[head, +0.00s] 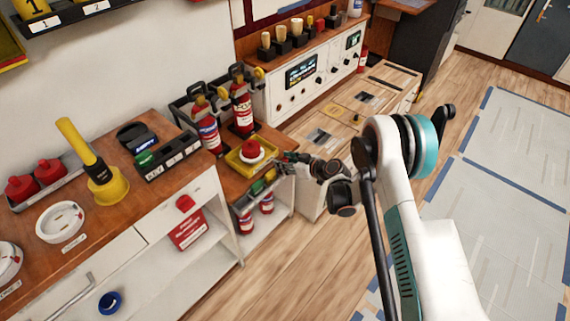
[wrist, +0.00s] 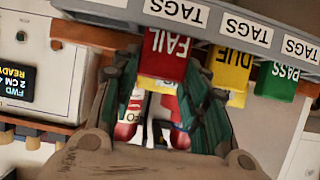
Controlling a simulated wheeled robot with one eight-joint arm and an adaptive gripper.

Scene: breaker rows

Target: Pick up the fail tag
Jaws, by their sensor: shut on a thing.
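The fail tag (wrist: 166,55) is a red block with white FAIL lettering, upside down in the wrist view. It is at the rail with the TAGS labels (wrist: 216,24). My gripper (wrist: 168,78) has its two green-grey fingers on either side of the tag and is shut on it. A yellow DUE tag (wrist: 231,66) and a green PASS tag (wrist: 278,82) hang just to the right. In the head view my gripper (head: 284,160) is at the right end of the tag row, beside the yellow tag (head: 270,176) and green tag (head: 257,187).
A yellow tray (head: 240,165) with a red-topped item sits on the shelf top above the tags. Fire extinguishers (head: 241,105) stand behind it, and more (head: 245,222) stand on the shelf below. Open wooden floor (head: 290,262) lies in front.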

